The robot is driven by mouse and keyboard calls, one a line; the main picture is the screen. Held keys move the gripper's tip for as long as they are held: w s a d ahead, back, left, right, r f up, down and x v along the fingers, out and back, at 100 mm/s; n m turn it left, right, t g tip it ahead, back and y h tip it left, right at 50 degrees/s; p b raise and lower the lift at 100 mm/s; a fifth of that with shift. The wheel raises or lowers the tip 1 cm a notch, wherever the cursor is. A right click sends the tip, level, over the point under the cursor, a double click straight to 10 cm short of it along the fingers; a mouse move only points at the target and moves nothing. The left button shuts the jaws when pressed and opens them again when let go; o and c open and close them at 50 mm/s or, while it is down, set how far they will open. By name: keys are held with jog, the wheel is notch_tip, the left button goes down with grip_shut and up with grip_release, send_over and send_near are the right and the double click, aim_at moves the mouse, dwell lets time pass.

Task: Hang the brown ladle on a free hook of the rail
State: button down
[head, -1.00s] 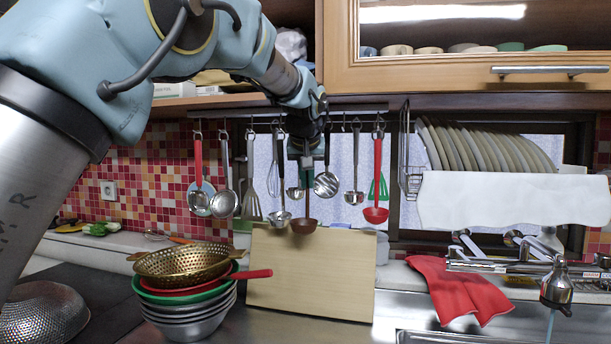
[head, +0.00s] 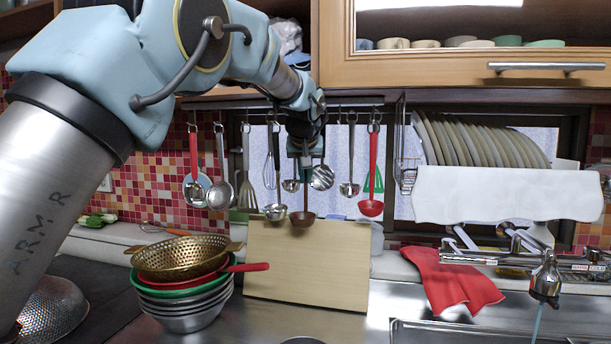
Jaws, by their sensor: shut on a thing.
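The brown ladle (head: 303,218) hangs upright below my gripper (head: 305,158), its bowl in front of the top edge of the cutting board. My gripper is shut on the upper part of its handle, just in front of the rail's row of utensils. The utensil rail (head: 205,105) runs under the cabinet. Its hooks carry red-handled and steel utensils, including a red ladle (head: 371,205) and a steel ladle (head: 349,187) to the right. My wrist hides the middle of the rail and the ladle's top end, so I cannot tell whether it touches a hook.
A wooden cutting board (head: 305,270) leans against the wall below. Stacked bowls with a golden colander (head: 185,257) stand at left. A dish rack with plates (head: 480,140), a red cloth (head: 452,280) and a faucet (head: 545,280) are at right.

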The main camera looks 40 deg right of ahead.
dwell(0.3)
